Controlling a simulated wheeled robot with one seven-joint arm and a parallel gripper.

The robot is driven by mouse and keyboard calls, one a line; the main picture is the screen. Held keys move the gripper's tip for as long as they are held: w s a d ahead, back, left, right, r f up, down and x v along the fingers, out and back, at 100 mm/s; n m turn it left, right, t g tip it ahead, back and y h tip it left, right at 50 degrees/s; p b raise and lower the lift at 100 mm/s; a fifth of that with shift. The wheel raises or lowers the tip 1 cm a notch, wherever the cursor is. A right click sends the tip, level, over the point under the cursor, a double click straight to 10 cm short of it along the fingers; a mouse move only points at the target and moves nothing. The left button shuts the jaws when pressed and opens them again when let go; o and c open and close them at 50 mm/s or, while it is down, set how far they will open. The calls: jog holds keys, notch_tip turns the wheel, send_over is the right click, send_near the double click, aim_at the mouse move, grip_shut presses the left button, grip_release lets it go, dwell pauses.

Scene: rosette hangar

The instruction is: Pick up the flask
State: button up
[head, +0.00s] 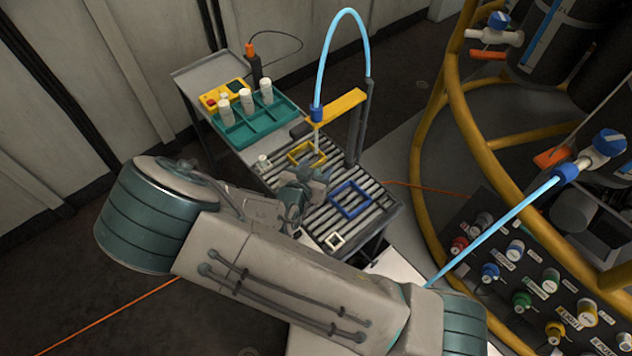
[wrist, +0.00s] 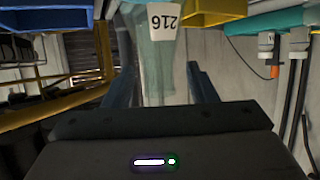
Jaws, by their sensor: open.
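The flask (wrist: 155,75) shows in the wrist view as a pale green, see-through vessel with a white number label (wrist: 163,21). It stands between the two fingers of my gripper (wrist: 160,88), with visible room beside it. My gripper is open around the flask and does not hold it. In the head view my gripper (head: 310,182) is low over the rollers, beside the yellow frame. There the flask is mostly hidden by my gripper and arm.
A teal rack (head: 260,128) holds white bottles. A yellow arm with a blue hose (head: 320,65) rises close behind my gripper. Yellow railing (head: 421,150) is at right.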

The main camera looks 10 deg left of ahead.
jog(key=shift+w+f, duration=0.1)
jog(key=shift+w, duration=0.15)
grip_shut()
